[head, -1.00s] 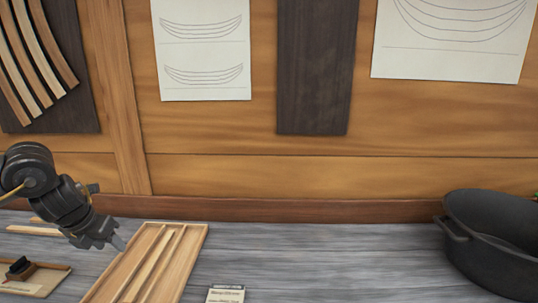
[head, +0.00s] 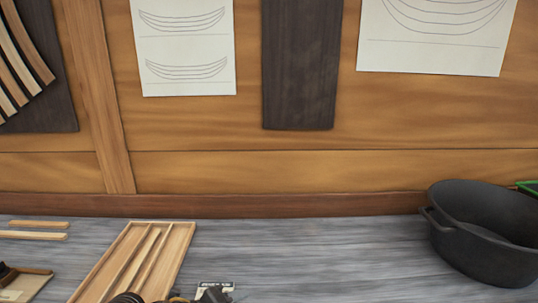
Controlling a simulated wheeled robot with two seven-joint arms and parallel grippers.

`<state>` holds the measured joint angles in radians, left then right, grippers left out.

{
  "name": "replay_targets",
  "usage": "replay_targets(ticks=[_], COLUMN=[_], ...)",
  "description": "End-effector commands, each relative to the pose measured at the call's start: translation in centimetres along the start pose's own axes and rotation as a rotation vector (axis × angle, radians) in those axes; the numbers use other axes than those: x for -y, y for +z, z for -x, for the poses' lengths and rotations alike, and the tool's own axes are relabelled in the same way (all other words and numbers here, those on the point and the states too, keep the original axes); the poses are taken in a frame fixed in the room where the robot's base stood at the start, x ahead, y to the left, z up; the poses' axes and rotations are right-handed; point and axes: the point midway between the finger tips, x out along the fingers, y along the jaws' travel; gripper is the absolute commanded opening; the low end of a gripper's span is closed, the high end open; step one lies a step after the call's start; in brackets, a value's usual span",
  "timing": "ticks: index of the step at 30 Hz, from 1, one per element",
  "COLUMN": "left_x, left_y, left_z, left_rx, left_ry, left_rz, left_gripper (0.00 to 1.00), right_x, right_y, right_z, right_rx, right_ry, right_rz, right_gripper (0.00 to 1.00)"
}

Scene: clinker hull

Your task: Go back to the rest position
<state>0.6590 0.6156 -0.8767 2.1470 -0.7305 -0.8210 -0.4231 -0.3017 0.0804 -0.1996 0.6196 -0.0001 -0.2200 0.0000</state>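Only a dark part of my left arm and gripper (head: 214,294) shows, at the bottom edge of the head view. It is in front of the wooden tray (head: 185,240) and a small printed card (head: 216,286). Its fingers cannot be made out, so I cannot tell if it is open or shut. My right gripper is out of view.
The tray has long narrow compartments. Two wood strips (head: 36,236) lie to its left, with a small wooden board (head: 28,285) nearer. A black oval tub (head: 478,262) stands at the right, with a green-edged thing (head: 528,187) behind it. The grey bench (head: 330,255) between is clear.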

Motion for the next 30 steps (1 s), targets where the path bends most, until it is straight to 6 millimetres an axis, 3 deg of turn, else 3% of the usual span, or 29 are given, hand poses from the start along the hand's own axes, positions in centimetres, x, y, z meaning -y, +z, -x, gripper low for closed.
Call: replay_targets(ticks=[1,3,7,12,15,21,28,29,30], left_x=[-0.5,-1.2,-4.5,-11.9,-16.2,-22.9,-28.1,-28.8,-30.1], left_y=[-1.7,-2.8,-3.8,-4.8,-5.8,-8.5,-11.9,-12.1,-11.9], left_z=[0.0,0.4,1.9,5.6,8.1,12.8,18.1,18.2,16.6], left_rx=[0.011,0.052,0.159,0.356,0.471,0.675,0.884,0.905,0.900], left_ry=[-0.020,-0.039,-0.027,0.065,0.130,0.250,0.364,0.374,0.376], left_rz=[0.139,0.345,0.754,1.279,1.509,1.829,2.080,2.100,2.089], left_gripper=[0.47,0.47,0.47,0.47,0.47,0.47,0.47,0.47,0.47], right_x=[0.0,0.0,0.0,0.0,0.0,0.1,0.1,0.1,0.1], right_y=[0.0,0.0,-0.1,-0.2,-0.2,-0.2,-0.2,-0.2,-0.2], right_z=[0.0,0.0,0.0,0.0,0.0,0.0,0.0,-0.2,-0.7], right_rx=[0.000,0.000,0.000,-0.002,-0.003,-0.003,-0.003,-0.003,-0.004], right_ry=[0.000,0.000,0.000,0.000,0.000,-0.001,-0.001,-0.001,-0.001], right_rz=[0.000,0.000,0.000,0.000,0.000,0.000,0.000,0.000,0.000], right_gripper=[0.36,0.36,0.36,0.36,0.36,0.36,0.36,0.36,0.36])
